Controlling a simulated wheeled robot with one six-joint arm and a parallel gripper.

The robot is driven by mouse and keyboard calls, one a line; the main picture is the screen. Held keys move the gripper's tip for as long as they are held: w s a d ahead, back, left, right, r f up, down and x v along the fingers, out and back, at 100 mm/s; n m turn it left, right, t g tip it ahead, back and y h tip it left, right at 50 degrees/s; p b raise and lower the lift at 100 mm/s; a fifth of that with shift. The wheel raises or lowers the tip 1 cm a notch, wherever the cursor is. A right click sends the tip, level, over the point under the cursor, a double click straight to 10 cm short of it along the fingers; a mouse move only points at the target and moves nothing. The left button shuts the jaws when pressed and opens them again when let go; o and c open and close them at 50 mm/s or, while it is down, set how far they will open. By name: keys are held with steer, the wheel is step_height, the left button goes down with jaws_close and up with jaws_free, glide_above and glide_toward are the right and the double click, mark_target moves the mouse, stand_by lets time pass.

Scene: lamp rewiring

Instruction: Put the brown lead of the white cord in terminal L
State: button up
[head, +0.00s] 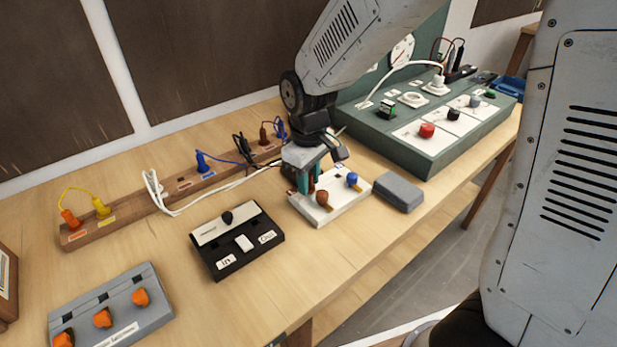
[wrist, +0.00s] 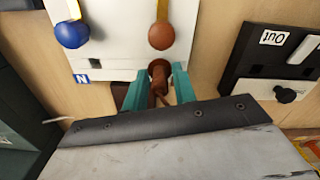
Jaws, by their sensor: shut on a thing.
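A white terminal block (head: 335,203) lies on the bench with a brown lever (head: 322,197) and a blue lever (head: 352,178). In the wrist view the block (wrist: 118,52) shows its blue lever (wrist: 72,33), brown lever (wrist: 161,35) and an N label (wrist: 82,78). My gripper (head: 309,183) is low at the block's back edge. Its teal fingers (wrist: 163,84) are shut on the brown lead (wrist: 158,77), in line with the brown lever. The lead's tip is at the block's edge; I cannot tell how deep it sits. The white cord (head: 205,203) runs along the bench toward my gripper.
A wooden rack (head: 130,218) with coloured plugs runs behind. A black switch box (head: 237,242) stands left of the block, and a grey block (head: 398,192) right of it. A green test panel (head: 440,135) is at the back right. A grey box with orange knobs (head: 112,310) is front left.

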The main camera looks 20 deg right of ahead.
steer(key=shift+f, duration=0.55)
stand_by(0.4)
steer(key=o, duration=1)
steer(key=shift+r, duration=0.1)
step_height(320, 180, up, 8)
steer(key=shift+f, duration=0.15)
steer(key=shift+m+g, duration=0.6)
steer(key=shift+m, duration=0.3)
steer(key=s, duration=0.1)
steer(key=s+d, duration=0.1)
steer(key=s, duration=0.2)
steer(key=shift+s+d, duration=0.35)
steer(key=s+d+r+m+t, duration=0.1)
steer(key=s+d+r, duration=0.3)
steer(key=s, duration=0.5)
steer(key=s+d+r+m+t, duration=0.1)
steer(key=s+d+r+m, duration=0.3)
steer(key=s, duration=0.5)
steer(key=shift+d+m+t, duration=0.3)
steer(key=shift+d, duration=0.55)
